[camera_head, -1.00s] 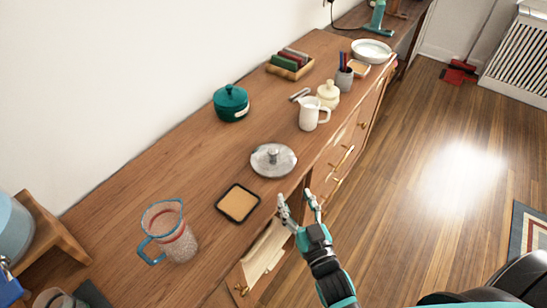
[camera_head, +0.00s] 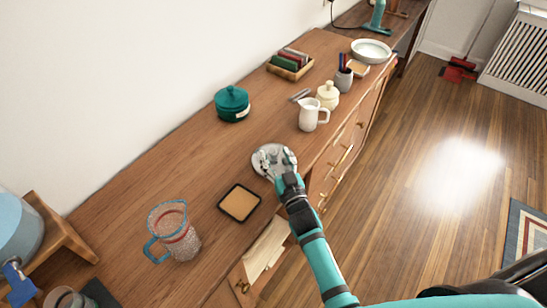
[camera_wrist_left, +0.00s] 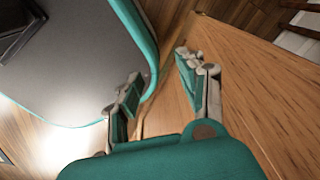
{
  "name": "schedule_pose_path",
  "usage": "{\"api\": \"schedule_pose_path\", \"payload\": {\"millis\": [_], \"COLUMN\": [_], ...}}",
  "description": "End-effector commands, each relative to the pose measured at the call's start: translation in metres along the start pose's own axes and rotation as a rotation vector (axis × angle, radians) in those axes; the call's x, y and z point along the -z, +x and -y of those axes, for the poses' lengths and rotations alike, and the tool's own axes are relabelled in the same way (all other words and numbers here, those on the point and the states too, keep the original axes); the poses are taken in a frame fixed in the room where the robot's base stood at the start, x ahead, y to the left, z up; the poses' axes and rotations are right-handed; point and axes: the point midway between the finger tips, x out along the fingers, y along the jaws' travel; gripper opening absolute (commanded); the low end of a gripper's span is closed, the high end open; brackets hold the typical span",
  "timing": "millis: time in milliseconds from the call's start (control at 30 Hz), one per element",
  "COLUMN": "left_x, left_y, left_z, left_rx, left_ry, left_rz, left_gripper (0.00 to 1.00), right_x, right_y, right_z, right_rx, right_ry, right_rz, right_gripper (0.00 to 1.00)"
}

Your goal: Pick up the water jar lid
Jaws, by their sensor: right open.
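The round silver lid (camera_head: 273,148) lies flat on the wooden sideboard near its front edge in the head view. My right gripper (camera_head: 277,158) is over the lid with its fingers apart, around where the knob is. The fingers hide the knob and part of the lid, and I cannot tell whether they touch it. My left gripper (camera_wrist_left: 160,66) shows in the left wrist view with its fingers apart and nothing between them, close to wooden furniture.
On the sideboard (camera_head: 155,176), a black-rimmed tan square (camera_head: 239,203) and a clear jug with blue rim (camera_head: 177,240) stand nearer me. A white pitcher (camera_head: 308,117), cream jar (camera_head: 328,95) and teal pot (camera_head: 232,104) stand beyond. A drawer (camera_head: 264,252) is open in front.

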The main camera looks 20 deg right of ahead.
Motion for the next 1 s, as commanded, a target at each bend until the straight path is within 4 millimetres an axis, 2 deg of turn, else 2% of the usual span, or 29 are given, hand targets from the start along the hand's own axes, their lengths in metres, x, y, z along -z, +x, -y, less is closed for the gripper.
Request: {"api": "schedule_pose_path", "payload": {"millis": [267,667,1000], "left_x": [0.0014,0.0030,0.0032], "left_y": [-0.0002,-0.0003,-0.0003], "left_z": [-0.0025,-0.0036,-0.0035], "left_rx": [-0.003,-0.004,-0.004], "left_ry": [0.000,0.001,0.002], "left_rz": [-0.002,-0.005,-0.005], "left_gripper": [0.40,0.40,0.40], "right_x": [-0.0005,-0.0005,0.0010], "right_y": [0.0047,0.0044,0.0045], "right_z": [-0.0001,0.0000,0.0000], "right_rx": [0.000,0.000,0.000], "right_ry": [0.000,0.000,0.000], "right_rz": [0.000,0.000,-0.001], "right_gripper": [0.53,0.01,0.00]}}
